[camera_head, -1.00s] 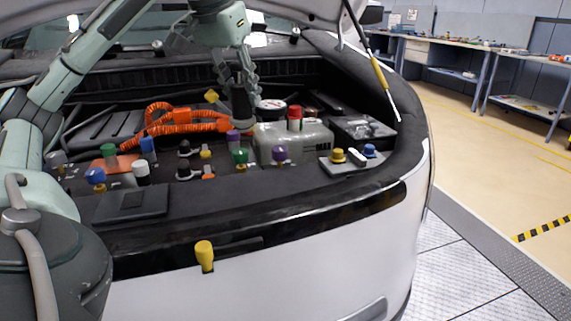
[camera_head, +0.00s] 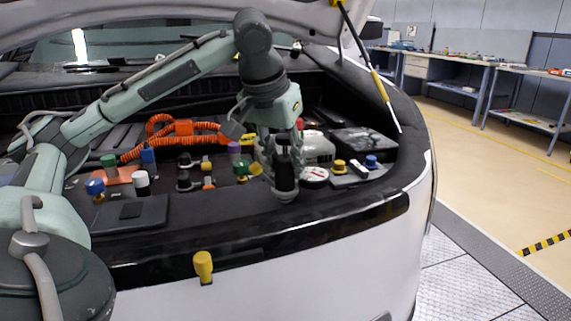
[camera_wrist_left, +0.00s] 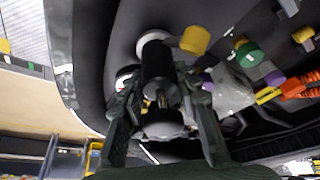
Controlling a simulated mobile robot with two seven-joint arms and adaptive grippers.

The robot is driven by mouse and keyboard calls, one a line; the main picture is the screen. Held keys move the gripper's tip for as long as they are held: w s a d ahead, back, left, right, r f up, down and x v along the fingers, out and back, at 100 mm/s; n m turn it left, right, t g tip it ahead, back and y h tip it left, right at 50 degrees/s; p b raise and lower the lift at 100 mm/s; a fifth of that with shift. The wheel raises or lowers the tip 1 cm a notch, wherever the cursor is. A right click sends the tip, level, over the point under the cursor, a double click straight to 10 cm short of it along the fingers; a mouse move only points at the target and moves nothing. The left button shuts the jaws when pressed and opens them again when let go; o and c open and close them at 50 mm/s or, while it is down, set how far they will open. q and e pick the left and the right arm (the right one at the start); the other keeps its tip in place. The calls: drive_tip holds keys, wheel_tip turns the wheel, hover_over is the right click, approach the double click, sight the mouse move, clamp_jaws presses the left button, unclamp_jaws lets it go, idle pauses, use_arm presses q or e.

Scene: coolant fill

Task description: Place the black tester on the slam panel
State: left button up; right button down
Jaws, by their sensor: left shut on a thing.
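My left gripper (camera_head: 284,160) is shut on the black tester (camera_head: 286,172), a dark upright cylinder with a pale lower end, a yellow knob on its left and a round white dial on its right. In the left wrist view the tester (camera_wrist_left: 158,75) sits between the fingers of the gripper (camera_wrist_left: 165,110). The slam panel (camera_head: 220,210) is the dark strip along the front of the engine bay. The tester's lower end is over or on this panel; I cannot tell whether it touches. My right gripper is not in view.
Several coloured caps, including a blue one (camera_head: 95,187) and a white one (camera_head: 141,183), stand in the bay. A flat black box (camera_head: 130,213) lies left on the front ledge. A yellow handle (camera_head: 203,266) sticks out at the front. The ledge between box and tester looks clear.

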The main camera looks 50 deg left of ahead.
sight(282, 138)
use_arm(q)
drive_tip(key=shift+r, duration=0.1)
drive_tip(key=o, duration=0.9)
drive_tip(key=shift+r, duration=0.1)
drive_tip(key=p+v, duration=0.2)
drive_tip(key=v, duration=0.4)
drive_tip(key=shift+d+r, duration=0.1)
drive_tip(key=shift+r, duration=0.1)
drive_tip(key=p+v, duration=0.1)
drive_tip(key=v, duration=0.2)
drive_tip(key=shift+v, duration=1.15)
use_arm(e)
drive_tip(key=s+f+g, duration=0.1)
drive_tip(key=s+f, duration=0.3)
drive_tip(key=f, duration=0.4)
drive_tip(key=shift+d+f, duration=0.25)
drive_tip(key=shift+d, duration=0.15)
use_arm(q)
drive_tip(key=shift+s, duration=0.15)
